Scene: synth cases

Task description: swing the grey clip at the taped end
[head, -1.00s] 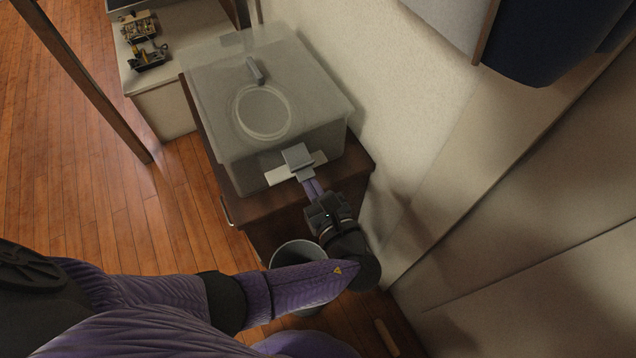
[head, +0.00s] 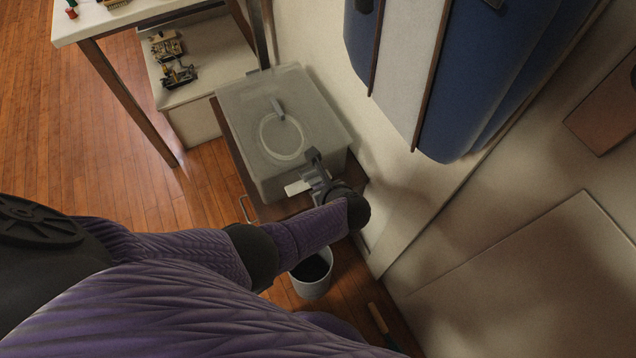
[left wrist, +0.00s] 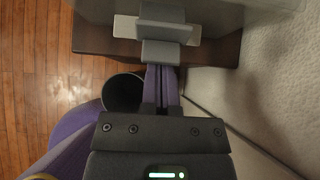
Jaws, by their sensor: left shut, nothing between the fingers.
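A translucent grey case (head: 303,172) with a lid stands on a dark wooden cabinet (head: 291,207). A strip of white tape (head: 297,187) is on its near end. The grey clip (head: 313,158) is at that taped end; the left wrist view shows the clip (left wrist: 167,30) in front of the tape (left wrist: 125,27). My left gripper (left wrist: 162,70) is shut and empty, its purple fingers together at the clip's lower grey tab. Whether they press on it I cannot tell. In the head view its fingertips are largely hidden around the clip. My right gripper is not in view.
A grey bucket (head: 312,279) stands on the floor below my left arm. The wall (head: 385,180) is close on the right, with a large blue thing (head: 400,75) above. A table (head: 110,20) and a low pale cabinet (head: 203,118) stand at upper left.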

